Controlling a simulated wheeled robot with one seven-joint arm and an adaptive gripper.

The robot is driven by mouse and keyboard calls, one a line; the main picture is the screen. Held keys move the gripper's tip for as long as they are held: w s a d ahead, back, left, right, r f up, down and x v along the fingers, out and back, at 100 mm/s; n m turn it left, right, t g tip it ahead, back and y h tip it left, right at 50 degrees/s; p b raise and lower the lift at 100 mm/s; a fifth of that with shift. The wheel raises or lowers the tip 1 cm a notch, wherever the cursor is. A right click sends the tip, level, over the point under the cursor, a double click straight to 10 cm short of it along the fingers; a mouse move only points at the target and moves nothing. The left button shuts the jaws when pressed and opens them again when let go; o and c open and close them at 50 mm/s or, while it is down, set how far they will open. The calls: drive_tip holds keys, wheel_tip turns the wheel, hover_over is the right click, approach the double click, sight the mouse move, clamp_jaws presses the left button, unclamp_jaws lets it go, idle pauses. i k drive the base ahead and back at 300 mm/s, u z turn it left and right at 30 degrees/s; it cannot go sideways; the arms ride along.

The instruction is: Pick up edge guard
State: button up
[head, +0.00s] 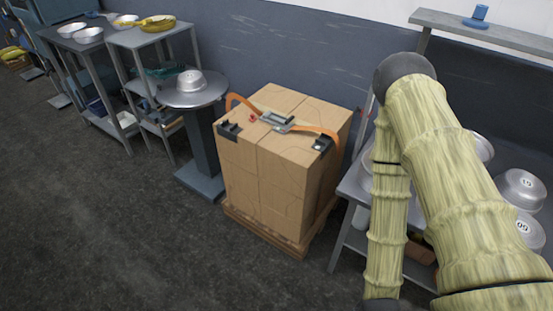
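A cardboard carton stack (258,190) stands on a wooden pallet in the middle of the head view. Two dark edge guards sit on its top front edge: one at the left corner (229,130) and one at the right corner (322,144). An orange strap (316,131) runs over the top to a grey buckle or tensioner (278,121). The strap appears to pass by both guards. My arm hangs down at the right of the carton. My gripper is out of the picture, below the bottom edge, so its state is hidden.
A round grey pedestal (203,97) bearing a metal pan (191,80) stands left of the carton. Grey shelves (135,38) with pans stand further left. A metal table (347,190) with several pans is at right, partly behind my arm. The front-left floor is clear.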

sight(225, 129)
drive_tip(key=z, duration=0.05)
drive_tip(key=k, duration=0.5)
drive_tip(key=z, duration=1.6)
drive_tip(key=i, duration=1.2)
drive_tip(key=u, duration=2.85)
drive_tip(key=i, duration=1)
